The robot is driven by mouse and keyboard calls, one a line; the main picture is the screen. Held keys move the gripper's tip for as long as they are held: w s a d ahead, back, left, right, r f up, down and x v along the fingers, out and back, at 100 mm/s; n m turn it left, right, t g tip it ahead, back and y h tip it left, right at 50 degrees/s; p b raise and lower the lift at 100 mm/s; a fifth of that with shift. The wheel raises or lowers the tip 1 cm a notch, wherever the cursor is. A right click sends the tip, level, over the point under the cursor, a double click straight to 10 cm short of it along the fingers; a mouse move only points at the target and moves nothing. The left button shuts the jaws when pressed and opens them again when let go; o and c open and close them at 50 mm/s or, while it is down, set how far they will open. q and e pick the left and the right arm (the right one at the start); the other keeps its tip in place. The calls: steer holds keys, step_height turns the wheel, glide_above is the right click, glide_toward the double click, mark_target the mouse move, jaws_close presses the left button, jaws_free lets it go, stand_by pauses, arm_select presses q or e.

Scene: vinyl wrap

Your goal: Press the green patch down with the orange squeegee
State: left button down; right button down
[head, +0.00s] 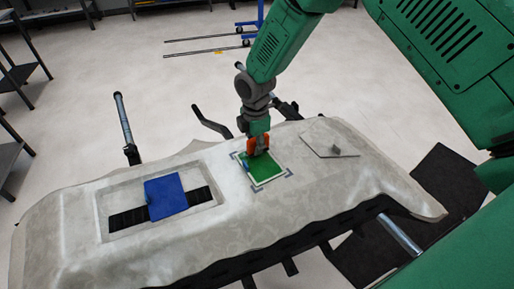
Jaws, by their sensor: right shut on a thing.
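The green patch (267,171) lies inside a white-bordered square with dark corner marks, near the middle of the grey panel (225,218). My right gripper (257,150) points down at the patch's far edge. It is shut on the orange squeegee (250,147), which shows as orange pieces on both sides of the fingers. The squeegee's lower edge is at or just above the patch; I cannot tell whether it touches. The gripper and squeegee hide the patch's far left part. My left gripper is not in view.
A blue sheet (166,196) lies over a recess with a black strip (127,219) on the panel's left. A thin grey plate with a small block (336,151) lies on the right. Black stand bars stick out behind the panel. Shelves (18,70) stand at far left.

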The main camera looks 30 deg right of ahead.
steer(key=shift+w, duration=0.45)
steer(key=shift+w, duration=0.8)
step_height(320, 180, up, 7)
steer(key=p, duration=0.5)
steer(key=shift+w, duration=0.1)
